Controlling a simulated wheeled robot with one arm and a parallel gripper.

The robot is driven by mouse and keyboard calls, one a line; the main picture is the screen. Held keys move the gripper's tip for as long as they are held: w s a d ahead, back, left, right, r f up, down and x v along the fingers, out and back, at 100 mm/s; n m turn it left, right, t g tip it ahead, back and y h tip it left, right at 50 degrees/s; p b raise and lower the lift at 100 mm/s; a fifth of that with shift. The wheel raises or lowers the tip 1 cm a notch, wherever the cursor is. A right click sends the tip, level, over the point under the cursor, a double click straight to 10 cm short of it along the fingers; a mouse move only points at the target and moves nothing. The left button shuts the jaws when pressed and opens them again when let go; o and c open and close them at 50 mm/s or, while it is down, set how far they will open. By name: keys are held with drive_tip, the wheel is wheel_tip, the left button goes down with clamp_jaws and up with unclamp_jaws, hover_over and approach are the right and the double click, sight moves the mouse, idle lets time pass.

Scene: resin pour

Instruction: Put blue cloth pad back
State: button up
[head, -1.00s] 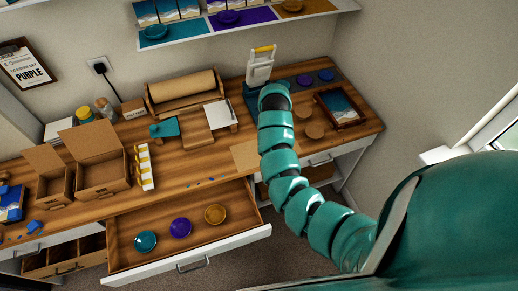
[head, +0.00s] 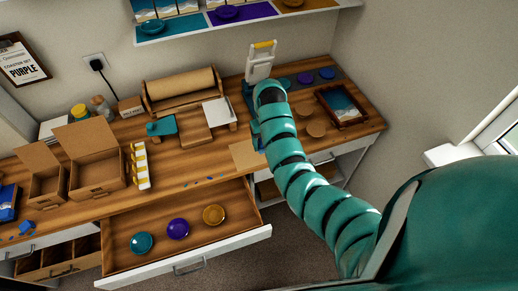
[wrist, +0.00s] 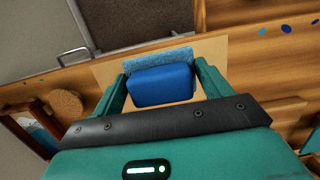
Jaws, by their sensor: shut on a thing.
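The blue cloth pad (wrist: 160,84) is in the middle of the wrist view, a blue block with a lighter blue, rough-looking strip along its far edge. My gripper (wrist: 162,80) is shut on it, with a teal finger on each side. The pad is over a tan sheet (wrist: 222,52) on the wooden worktop; I cannot tell whether it touches the sheet. In the head view the tan sheet (head: 246,156) lies near the front edge, and my arm hides the pad and most of my gripper.
An open drawer (head: 236,243) holds teal, purple and gold round pieces. A press with a yellow handle (head: 261,60) stands at the back. A framed picture (head: 341,106) and cork discs lie to the right. Open cardboard boxes (head: 95,155) stand to the left.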

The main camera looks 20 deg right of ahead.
drive_tip(key=w+f+b, duration=0.2)
drive_tip(key=b, duration=0.1)
drive_tip(key=w+a+f+b, duration=0.1)
drive_tip(key=w+f+b, duration=0.1)
drive_tip(key=b, duration=0.1)
drive_tip(key=shift+f, duration=0.4)
drive_tip(key=shift+w+r+p, duration=0.2)
drive_tip(key=shift+p, duration=0.15)
drive_tip(key=shift+w+a+f, duration=0.2)
drive_tip(key=shift+w+f, duration=0.25)
drive_tip(key=shift+f, duration=0.05)
drive_tip(key=shift+f+p, duration=0.1)
drive_tip(key=shift+p, duration=0.2)
drive_tip(key=shift+w+f, duration=0.1)
drive_tip(key=shift+f, duration=0.2)
drive_tip(key=shift+f+b, duration=0.3)
drive_tip(key=shift+f, duration=1.2)
drive_tip(key=shift+f, duration=0.1)
